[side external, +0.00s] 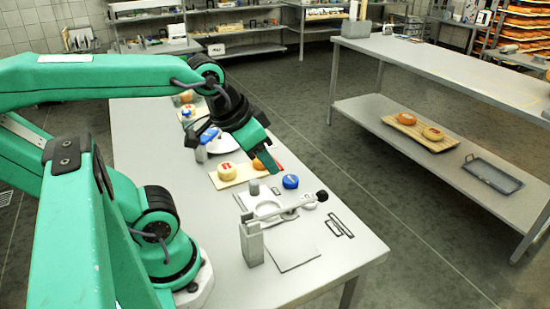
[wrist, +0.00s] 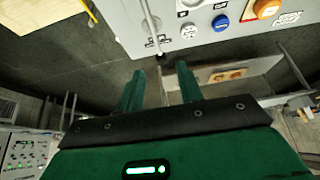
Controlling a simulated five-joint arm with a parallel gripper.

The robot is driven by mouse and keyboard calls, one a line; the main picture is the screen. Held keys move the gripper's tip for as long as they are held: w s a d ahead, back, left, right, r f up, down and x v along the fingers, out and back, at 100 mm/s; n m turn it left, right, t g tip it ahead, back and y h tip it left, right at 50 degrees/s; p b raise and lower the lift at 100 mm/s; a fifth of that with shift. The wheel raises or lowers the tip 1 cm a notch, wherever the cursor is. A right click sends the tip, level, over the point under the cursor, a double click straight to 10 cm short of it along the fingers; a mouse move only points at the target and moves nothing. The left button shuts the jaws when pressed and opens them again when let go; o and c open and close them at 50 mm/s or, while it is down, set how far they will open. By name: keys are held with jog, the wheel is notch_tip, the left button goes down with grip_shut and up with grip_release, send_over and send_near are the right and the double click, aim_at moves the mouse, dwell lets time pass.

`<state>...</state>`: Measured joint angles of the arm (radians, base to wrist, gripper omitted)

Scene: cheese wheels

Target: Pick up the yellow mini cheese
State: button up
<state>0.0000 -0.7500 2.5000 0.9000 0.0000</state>
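A yellow mini cheese (side external: 227,172) with a red label sits on a light wooden board (side external: 236,181) on the near table in the side view. An orange cheese (side external: 262,164) stands to its right on the same board, partly hidden by my gripper. My gripper (side external: 272,168) hangs above the table to the right of the yellow cheese, apart from it. In the wrist view my gripper (wrist: 158,78) has its two green fingers spread with nothing between them. The yellow cheese cannot be made out there; an orange cheese (wrist: 266,8) shows at the top edge.
A blue mini cheese (side external: 291,181) lies right of the board and also shows in the wrist view (wrist: 220,22). A grey press with a black-knobbed lever (side external: 285,208) stands in front. A white plate (side external: 224,148) lies behind the board. A far table's shelf holds another board (side external: 391,120).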

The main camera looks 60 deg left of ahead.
jog(key=o, duration=1)
jog(key=shift+c, duration=0.2)
jog(key=n+g, duration=0.2)
jog(key=g, duration=0.4)
send_over(227, 166)
jog(key=f, duration=1.4)
jog(key=shift+d, duration=0.25)
jog(key=shift+s+a+f, duration=0.1)
jog(key=shift+a+f, duration=0.15)
jog(key=shift+f, duration=3.9)
